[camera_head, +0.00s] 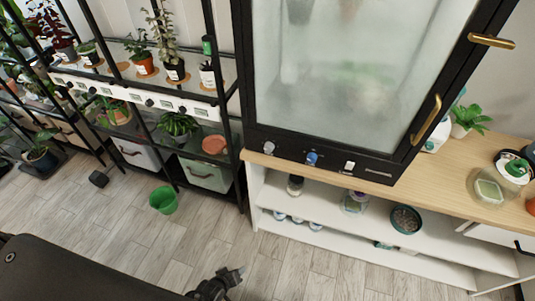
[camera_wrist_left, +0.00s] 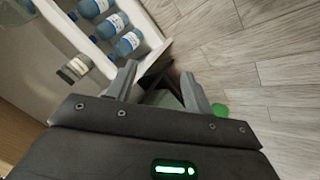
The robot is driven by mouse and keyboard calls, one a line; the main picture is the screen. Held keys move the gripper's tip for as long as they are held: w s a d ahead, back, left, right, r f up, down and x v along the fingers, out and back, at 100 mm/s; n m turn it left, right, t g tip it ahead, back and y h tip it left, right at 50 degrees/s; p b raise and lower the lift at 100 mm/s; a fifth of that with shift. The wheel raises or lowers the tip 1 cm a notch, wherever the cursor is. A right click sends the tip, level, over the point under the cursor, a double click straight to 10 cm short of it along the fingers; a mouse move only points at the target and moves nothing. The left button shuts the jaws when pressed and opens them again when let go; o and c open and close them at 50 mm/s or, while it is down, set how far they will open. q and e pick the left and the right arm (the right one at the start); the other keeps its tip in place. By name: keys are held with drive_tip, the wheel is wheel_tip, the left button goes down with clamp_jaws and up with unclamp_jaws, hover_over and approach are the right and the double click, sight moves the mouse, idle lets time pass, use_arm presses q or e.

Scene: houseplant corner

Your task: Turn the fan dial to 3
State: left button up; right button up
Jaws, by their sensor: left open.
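A black-framed cabinet with a frosted glass door (camera_head: 345,70) stands at the centre of the head view. Its lower black panel carries a pale grey dial (camera_head: 269,147), a blue dial (camera_head: 311,158) and a small white switch (camera_head: 349,166). Their markings are too small to read, so I cannot tell which is the fan dial or its setting. My left gripper (camera_head: 232,276) is low at the bottom of the head view, well below the panel and apart from it. In the left wrist view its two fingers (camera_wrist_left: 160,85) are spread with nothing held. My right gripper is not in view.
A wooden counter (camera_head: 490,150) with open white shelves (camera_head: 340,228) lies under the cabinet. Bottles with blue caps (camera_wrist_left: 127,44) stand on a shelf near my left gripper. A black plant rack (camera_head: 234,150) stands left; a green bucket (camera_head: 164,200) is on the floor. Brass handles (camera_head: 427,120) project from the door.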

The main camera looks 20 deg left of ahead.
use_arm(q)
drive_tip(key=w+d+r+n+t, duration=0.3)
drive_tip(key=w+r+n+t, duration=0.3)
drive_tip(key=w+r, duration=0.85)
drive_tip(key=n+t+h, duration=0.1)
drive_tip(key=n+t, duration=0.4)
drive_tip(key=n, duration=0.5)
approach(267, 150)
drive_tip(key=w, duration=0.5)
drive_tip(key=w+d, duration=0.1)
drive_tip(key=w, duration=0.1)
drive_tip(key=shift+w+r, duration=0.25)
drive_tip(key=shift+w+d+f, duration=0.1)
drive_tip(key=shift+w, duration=0.4)
drive_tip(key=c, duration=1)
drive_tip(key=shift+o, duration=0.2)
